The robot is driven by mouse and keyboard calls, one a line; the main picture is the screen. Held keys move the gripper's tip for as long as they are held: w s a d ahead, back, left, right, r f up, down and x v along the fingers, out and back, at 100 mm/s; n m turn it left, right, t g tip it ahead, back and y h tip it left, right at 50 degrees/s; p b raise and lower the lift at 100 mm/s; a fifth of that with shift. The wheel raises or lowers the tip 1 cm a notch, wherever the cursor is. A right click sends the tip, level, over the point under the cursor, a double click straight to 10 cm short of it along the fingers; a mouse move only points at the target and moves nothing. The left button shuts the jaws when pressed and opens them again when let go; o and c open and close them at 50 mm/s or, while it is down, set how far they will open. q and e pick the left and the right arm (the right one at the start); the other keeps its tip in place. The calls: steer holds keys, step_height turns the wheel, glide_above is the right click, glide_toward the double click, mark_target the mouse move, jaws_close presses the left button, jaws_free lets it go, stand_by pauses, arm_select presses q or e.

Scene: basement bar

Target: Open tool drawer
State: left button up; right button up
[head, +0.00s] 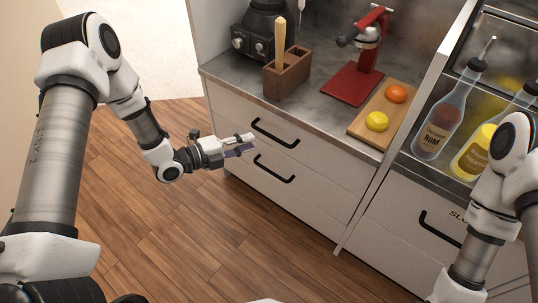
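Two stacked white drawers stand under the steel counter, both closed. The upper drawer (312,151) has a black bar handle (275,133). The lower drawer (305,198) has a similar black handle (273,170). I can read no label on either, so I cannot tell which is the tool drawer. My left gripper (253,143) is in front of these drawers, left of the handles in the picture. Its fingers look apart and hold nothing; contact with the drawer front is not visible. My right arm comes in at the right, but its gripper is out of view.
On the counter (325,105) stand a wooden caddy (286,75), a red press (367,45) and a board (373,129) with fruit. Bottles (440,120) sit in a well at right, above another drawer with a handle (437,228). The wooden floor (200,235) is clear.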

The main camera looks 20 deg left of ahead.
mark_target(270, 135)
arm_select(q)
steer(key=b+x, duration=0.1)
steer(key=x, duration=0.2)
steer(key=b+x, duration=0.1)
steer(key=x, duration=0.3)
steer(key=shift+w+d+r, duration=0.15)
steer(key=shift+w+d, duration=0.05)
steer(key=shift+d, duration=0.15)
steer(key=shift+c, duration=0.4)
jaws_close()
